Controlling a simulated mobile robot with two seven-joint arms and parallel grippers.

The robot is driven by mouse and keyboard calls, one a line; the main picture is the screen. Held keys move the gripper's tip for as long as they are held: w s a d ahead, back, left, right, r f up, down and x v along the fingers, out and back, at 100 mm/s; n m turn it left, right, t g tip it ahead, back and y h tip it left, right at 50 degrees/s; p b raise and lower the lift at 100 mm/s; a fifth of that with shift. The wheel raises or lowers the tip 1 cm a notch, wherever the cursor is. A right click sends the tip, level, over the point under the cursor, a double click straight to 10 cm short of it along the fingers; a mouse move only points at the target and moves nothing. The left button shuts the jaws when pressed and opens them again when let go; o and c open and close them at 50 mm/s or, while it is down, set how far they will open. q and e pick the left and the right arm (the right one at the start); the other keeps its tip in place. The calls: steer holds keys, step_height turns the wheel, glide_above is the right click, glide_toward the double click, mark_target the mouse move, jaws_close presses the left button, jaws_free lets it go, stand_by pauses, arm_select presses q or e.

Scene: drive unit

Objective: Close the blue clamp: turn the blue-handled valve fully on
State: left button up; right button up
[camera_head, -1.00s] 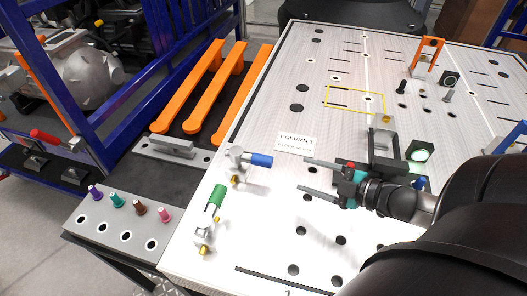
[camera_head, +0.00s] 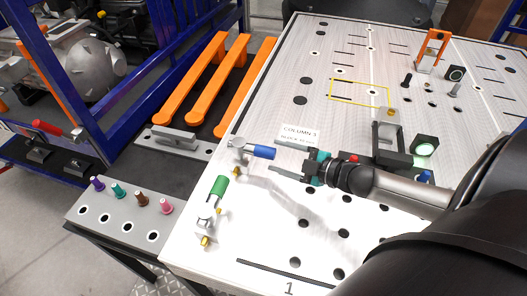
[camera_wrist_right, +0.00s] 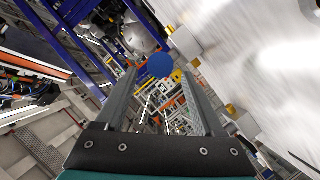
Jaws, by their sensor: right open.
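The blue-handled valve (camera_head: 259,151) is on the white panel, left of the middle in the head view. Its blue handle points right, away from the silver valve body (camera_head: 238,145). My right gripper (camera_head: 277,165) is just right of the handle, its fingers reaching toward the handle's free end. In the right wrist view the blue handle end (camera_wrist_right: 160,65) shows as a round disc between the fingertips of the open gripper (camera_wrist_right: 160,80). I cannot tell whether a finger touches it. My left gripper is out of view.
A green-handled valve (camera_head: 219,187) is below the blue one on the same panel. A label plate (camera_head: 298,136) stands just above my right gripper. A block with a lit green lamp (camera_head: 424,150) is to the right. Coloured pegs (camera_head: 118,190) stand on a grey strip at left.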

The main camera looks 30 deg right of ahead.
mark_target(264, 152)
steer(key=shift+x, duration=2.85)
jaws_close()
